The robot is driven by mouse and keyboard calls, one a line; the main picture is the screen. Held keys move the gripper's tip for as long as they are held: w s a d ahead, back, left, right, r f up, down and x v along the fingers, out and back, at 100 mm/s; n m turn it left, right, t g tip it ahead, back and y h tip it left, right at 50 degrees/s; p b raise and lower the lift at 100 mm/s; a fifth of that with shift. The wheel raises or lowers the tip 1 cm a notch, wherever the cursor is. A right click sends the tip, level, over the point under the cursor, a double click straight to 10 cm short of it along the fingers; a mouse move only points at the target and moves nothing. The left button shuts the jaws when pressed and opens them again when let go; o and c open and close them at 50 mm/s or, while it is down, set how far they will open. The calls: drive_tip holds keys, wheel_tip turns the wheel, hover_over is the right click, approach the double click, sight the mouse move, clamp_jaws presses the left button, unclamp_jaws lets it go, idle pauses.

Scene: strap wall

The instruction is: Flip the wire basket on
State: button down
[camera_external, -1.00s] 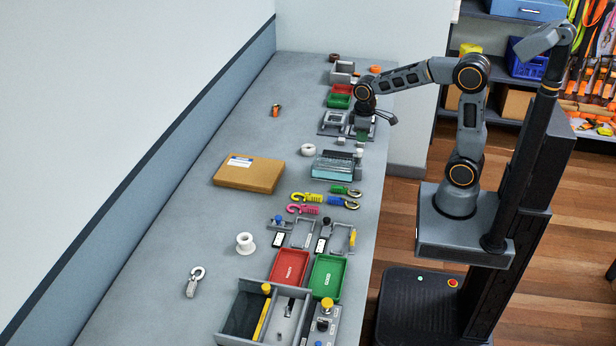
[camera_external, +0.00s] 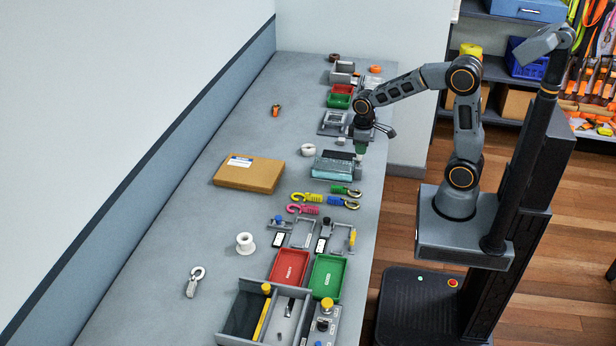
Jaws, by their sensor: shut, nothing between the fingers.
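A teal box-like unit (camera_external: 332,168) with a dark top stands near the right edge of the bench, mid-length. I cannot make out a distinct wire basket; the dark part (camera_external: 340,155) at this unit's top may be it, but it is too small to tell.
A white ring (camera_external: 308,150) and a cardboard box (camera_external: 249,174) lie left of the unit. Coloured hooks (camera_external: 304,209) lie in front. A grey fixture (camera_external: 334,122) and red and green trays (camera_external: 340,100) are behind. The bench's left side is mostly clear.

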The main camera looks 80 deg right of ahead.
wheel_tip(320, 180, down, 3)
drive_tip(key=shift+f+b, duration=0.1)
drive_tip(key=shift+b, duration=0.55)
drive_tip(key=shift+s, duration=0.15)
drive_tip(key=shift+r+p, duration=0.35)
drive_tip(key=shift+p, duration=0.05)
wheel_tip(320, 180, up, 14)
drive_tip(key=p, duration=0.2)
drive_tip(key=shift+p, duration=0.3)
